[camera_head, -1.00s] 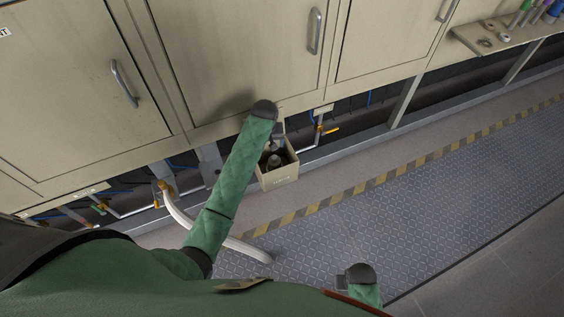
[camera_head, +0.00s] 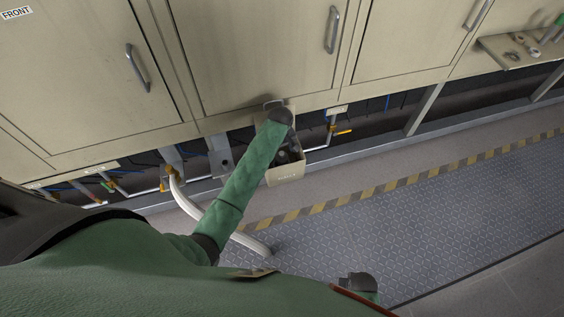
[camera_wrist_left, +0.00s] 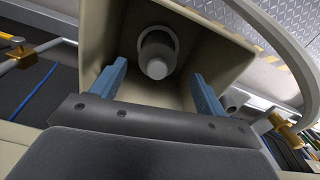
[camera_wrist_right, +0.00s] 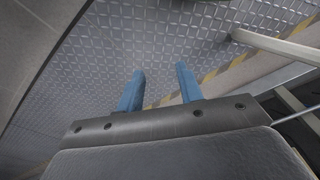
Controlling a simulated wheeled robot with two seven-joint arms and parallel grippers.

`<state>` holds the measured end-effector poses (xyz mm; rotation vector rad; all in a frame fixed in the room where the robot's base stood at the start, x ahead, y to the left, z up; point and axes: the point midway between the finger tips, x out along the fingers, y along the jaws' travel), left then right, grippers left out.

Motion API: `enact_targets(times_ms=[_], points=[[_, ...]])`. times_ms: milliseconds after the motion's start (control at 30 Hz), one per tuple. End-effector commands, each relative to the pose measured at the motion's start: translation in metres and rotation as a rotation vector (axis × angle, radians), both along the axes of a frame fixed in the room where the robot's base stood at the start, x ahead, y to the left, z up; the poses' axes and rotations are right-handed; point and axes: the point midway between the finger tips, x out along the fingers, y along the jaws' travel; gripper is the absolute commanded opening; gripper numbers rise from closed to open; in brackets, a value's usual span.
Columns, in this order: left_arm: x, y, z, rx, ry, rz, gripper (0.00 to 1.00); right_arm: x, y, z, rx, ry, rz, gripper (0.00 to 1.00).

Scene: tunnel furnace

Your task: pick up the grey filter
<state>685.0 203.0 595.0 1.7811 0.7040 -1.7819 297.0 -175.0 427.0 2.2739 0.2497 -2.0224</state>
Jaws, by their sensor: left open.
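A grey cylindrical part, seemingly the grey filter (camera_wrist_left: 157,52), stands in the beige box (camera_head: 286,176) below the cabinets. In the left wrist view its round end shows ahead of and between my fingers. My left gripper (camera_wrist_left: 158,88) is open with nothing between its blue fingers, at the box's opening. In the head view my left forearm and wrist hide part of the box and its contents, and the fingertips are hard to make out. My right gripper (camera_wrist_right: 161,84) is open and empty above the patterned floor plate, far from the box.
Beige cabinet doors (camera_head: 255,60) stand just behind the box. A white hose (camera_head: 215,218) curves to the floor left of it. A valve with an orange handle (camera_head: 342,131) sits to its right. A shelf with small parts (camera_head: 515,52) is at upper right. The patterned floor (camera_head: 420,220) is clear.

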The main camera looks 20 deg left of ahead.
Motion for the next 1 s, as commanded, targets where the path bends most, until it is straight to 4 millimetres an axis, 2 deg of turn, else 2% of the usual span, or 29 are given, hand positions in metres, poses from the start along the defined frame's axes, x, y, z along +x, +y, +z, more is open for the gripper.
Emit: enact_targets(times_ms=[267,400,533,867,1000], points=[[0.001,-0.002,-0.022,0.001,0.002,-0.001,0.74,-0.004,-0.005,-0.021,-0.006,-0.005,0.001,0.36],[0.002,-0.005,-0.038,0.001,0.001,-0.002,0.74,-0.006,-0.009,-0.039,-0.011,-0.015,0.003,0.36],[0.001,-0.004,-0.055,0.001,0.001,-0.002,0.74,-0.007,-0.01,-0.048,-0.013,-0.021,0.004,0.36],[0.001,-0.005,-0.062,0.001,-0.001,-0.002,0.74,-0.008,-0.011,-0.053,-0.014,-0.024,0.005,0.36],[0.001,-0.005,-0.062,0.001,-0.001,-0.002,0.48,-0.007,-0.011,-0.053,-0.014,-0.024,0.005,0.36]])
